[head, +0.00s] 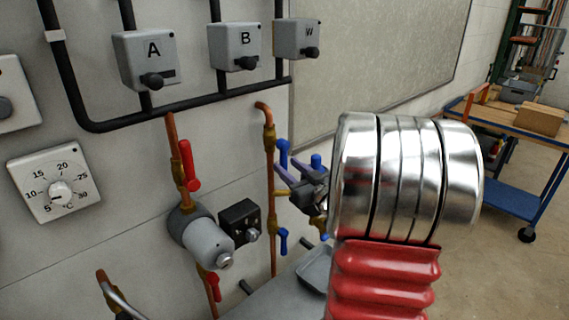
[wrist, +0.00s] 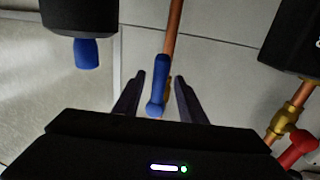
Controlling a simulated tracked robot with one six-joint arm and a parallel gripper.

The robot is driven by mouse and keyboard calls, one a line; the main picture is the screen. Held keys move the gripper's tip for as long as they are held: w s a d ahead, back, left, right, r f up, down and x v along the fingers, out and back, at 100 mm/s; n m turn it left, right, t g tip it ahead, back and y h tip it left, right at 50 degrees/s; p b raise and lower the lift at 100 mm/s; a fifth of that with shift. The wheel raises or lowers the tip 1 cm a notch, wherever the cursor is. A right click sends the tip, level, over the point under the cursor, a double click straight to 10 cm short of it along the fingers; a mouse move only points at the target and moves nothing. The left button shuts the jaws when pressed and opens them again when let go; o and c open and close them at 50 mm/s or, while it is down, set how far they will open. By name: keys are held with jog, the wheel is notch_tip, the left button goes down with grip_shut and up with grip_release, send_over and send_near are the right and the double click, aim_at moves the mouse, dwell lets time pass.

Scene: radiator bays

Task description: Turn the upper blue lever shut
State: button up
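The upper blue lever (head: 283,154) is on the thin copper pipe in the head view and points up, roughly along the pipe. My gripper (head: 284,180) is at its height, its dark fingers pointing at the pipe. In the wrist view the blue lever (wrist: 158,84) shows between the two spread fingers of my gripper (wrist: 157,92), with a gap on each side. The gripper is open and holds nothing. Contact with the lever cannot be told. A lower blue lever (head: 282,241) hangs on the same pipe.
Red levers (head: 188,166) and a grey cylindrical pump (head: 206,241) stand on the left pipe, beside a black box (head: 239,221). A blue knob shows near my gripper (head: 316,161) and in the wrist view (wrist: 87,53). A grey tray (head: 317,270) lies below.

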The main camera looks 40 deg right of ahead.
aim_at(286, 165)
jog(key=shift+w+d, duration=0.15)
jog(key=shift+w, duration=0.7)
jog(key=shift+w+d, duration=0.15)
jog(key=shift+w, duration=0.65)
jog(key=shift+c, duration=0.5)
grip_shut()
jog(key=shift+d, duration=0.15)
